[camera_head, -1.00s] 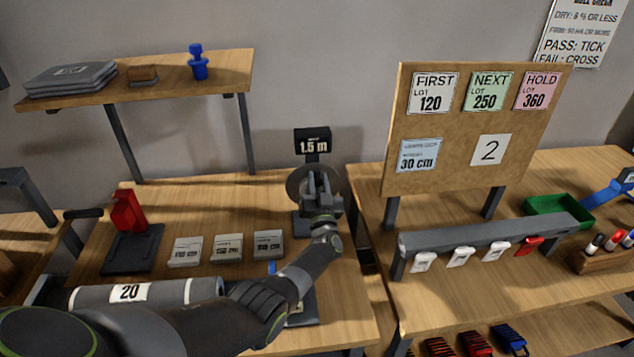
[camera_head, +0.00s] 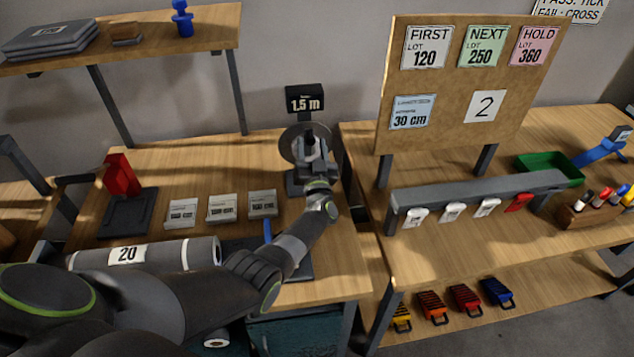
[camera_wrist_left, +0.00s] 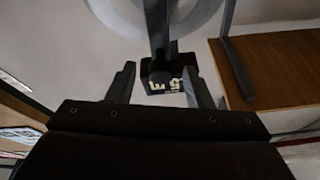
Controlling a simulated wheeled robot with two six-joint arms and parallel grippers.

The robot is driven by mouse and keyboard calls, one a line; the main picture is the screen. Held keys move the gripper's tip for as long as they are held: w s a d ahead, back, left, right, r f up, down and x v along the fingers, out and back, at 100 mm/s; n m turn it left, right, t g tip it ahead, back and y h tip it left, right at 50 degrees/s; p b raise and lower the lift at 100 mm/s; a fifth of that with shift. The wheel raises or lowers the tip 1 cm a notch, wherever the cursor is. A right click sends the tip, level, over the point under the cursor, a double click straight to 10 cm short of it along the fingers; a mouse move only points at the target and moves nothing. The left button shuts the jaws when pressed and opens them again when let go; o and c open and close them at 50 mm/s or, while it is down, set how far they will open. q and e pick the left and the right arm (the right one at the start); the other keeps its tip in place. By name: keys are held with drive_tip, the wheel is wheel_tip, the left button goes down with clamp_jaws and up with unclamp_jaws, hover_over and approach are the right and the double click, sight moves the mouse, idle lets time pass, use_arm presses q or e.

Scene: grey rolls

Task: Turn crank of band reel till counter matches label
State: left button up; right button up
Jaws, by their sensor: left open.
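The band reel (camera_head: 293,142) stands at the back right of the left bench, a round grey disc on a dark base. Its black counter (camera_head: 305,101) on top reads 1.5 m. The counter also shows in the left wrist view (camera_wrist_left: 172,80), its digits turned and hard to read. My left gripper (camera_head: 309,146) is in front of the disc and hides part of it. In the left wrist view its fingers (camera_wrist_left: 160,88) are apart, with the counter and a dark post seen between them. I cannot make out the crank or any contact. My right gripper is out of view.
A grey roll labelled 20 (camera_head: 150,254) lies at the bench front under my left arm. Several small labelled blocks (camera_head: 222,208) and a red-topped stand (camera_head: 125,205) are left of the reel. A board (camera_head: 450,120) carries lot cards and a 30 cm card (camera_head: 411,112).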

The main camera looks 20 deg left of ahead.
use_arm(q)
drive_tip(key=b+v, duration=0.1)
drive_tip(key=v, duration=1.4)
drive_tip(key=shift+s, duration=0.15)
